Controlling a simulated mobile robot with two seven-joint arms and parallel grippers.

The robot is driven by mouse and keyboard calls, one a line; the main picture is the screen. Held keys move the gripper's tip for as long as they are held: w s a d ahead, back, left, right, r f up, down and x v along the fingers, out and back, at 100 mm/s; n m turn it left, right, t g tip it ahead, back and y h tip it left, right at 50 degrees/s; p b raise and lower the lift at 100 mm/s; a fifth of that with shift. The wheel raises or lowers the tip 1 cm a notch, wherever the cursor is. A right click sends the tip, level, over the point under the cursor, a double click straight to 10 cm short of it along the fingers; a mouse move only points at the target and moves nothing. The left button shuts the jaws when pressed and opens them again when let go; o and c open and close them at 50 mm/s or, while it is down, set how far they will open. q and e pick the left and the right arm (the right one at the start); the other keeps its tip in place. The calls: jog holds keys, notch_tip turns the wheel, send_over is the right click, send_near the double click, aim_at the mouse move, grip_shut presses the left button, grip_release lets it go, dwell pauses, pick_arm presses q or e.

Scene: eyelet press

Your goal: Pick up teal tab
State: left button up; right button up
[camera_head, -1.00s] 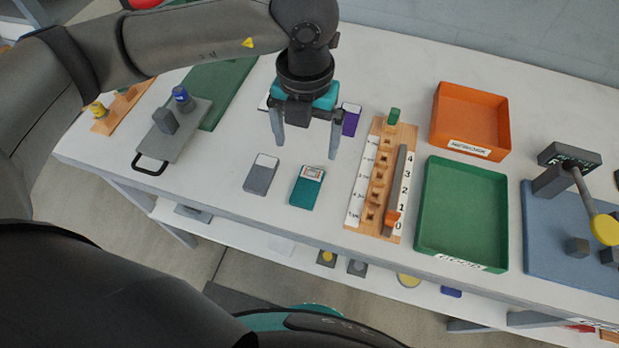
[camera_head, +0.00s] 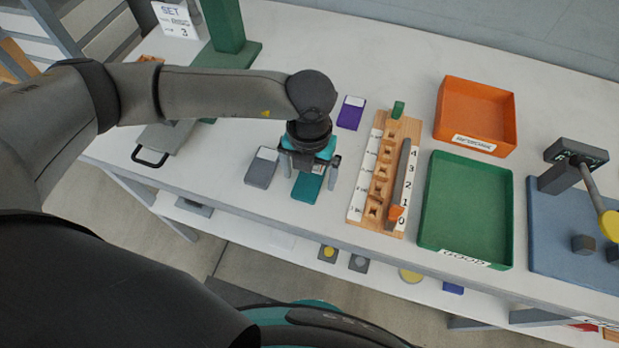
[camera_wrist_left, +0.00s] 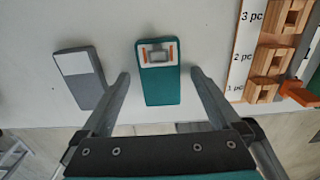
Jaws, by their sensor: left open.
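The teal tab (camera_head: 306,187) lies flat on the white table, its upper end hidden under my left gripper in the head view. In the left wrist view the teal tab (camera_wrist_left: 160,80) shows whole, with a white label and orange marks at its far end. My left gripper (camera_head: 310,172) is open above it. In the wrist view the left gripper's fingers (camera_wrist_left: 160,80) stand apart on either side of the tab, with gaps to it. My right gripper is not in view.
A grey tab (camera_head: 261,168) lies just left of the teal one, and a purple tab (camera_head: 351,112) lies behind. A wooden numbered rack (camera_head: 359,204) stands to the right, then a green tray (camera_head: 466,160) and an orange tray (camera_head: 476,85). The table's front edge is near.

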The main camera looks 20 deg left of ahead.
pick_arm(q)
jog(key=c, duration=1.4)
jog(key=shift+r, duration=0.2)
jog(key=shift+c, duration=0.2)
